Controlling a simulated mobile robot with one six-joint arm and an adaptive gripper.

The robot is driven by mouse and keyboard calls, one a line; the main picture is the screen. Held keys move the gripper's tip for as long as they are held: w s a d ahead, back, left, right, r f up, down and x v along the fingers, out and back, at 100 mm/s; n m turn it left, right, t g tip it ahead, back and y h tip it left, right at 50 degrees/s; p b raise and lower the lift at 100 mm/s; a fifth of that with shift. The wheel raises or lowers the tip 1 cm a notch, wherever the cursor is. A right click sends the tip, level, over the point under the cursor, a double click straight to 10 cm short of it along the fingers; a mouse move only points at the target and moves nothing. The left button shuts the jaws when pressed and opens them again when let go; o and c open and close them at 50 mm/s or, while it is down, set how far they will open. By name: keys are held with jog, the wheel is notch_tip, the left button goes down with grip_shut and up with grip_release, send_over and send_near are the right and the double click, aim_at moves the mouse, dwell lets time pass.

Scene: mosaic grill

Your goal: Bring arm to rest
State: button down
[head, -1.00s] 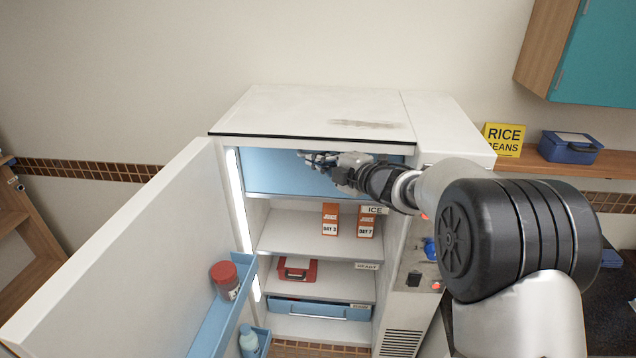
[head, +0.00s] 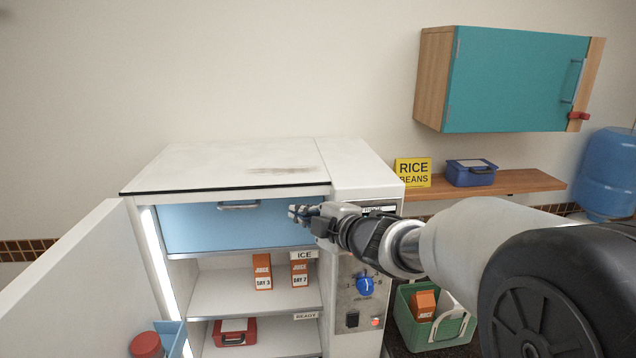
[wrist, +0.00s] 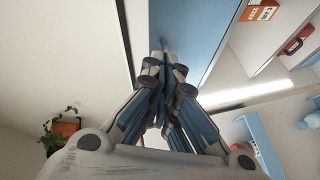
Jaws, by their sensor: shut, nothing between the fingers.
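My gripper (head: 304,213) is shut and empty. In the head view it is in front of the right part of the fridge's blue top drawer (head: 190,230), to the right of the drawer handle (head: 238,205). I cannot tell whether it touches the drawer. In the wrist view the closed fingers (wrist: 163,75) point toward the blue drawer front (wrist: 200,35). My arm reaches in from the lower right of the head view.
The fridge door (head: 70,285) stands open at left. Juice cartons (head: 262,272) and a red box (head: 234,332) sit on the shelves. A green crate (head: 408,325) stands right of the fridge. A teal cabinet (head: 515,80) hangs above a wooden shelf (head: 525,181).

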jog(key=s+d+f+m+h+b, duration=0.3)
jog(key=s+d+m+h, duration=0.3)
jog(key=d, duration=0.5)
jog(key=s+d+f+m+h+b, duration=0.2)
jog(key=s+d+m+h, duration=0.2)
jog(key=s+d+m, duration=0.5)
jog(key=s+d+f+m+g+b, duration=0.1)
jog(key=s+f+m+g, duration=0.1)
jog(key=s+f, duration=0.3)
jog(key=s+d+f+m+g+b, duration=0.1)
jog(key=s+f, duration=0.4)
jog(key=s, duration=0.6)
jog(key=s+d+f+m+g+b, duration=0.1)
jog(key=s+f+m+g+b, duration=0.2)
jog(key=s, duration=0.5)
notch_tip(320, 180, down, 2)
jog(key=shift+d+f+m+g, duration=0.2)
jog(key=shift+m+g, duration=0.3)
jog(key=shift+m, duration=0.4)
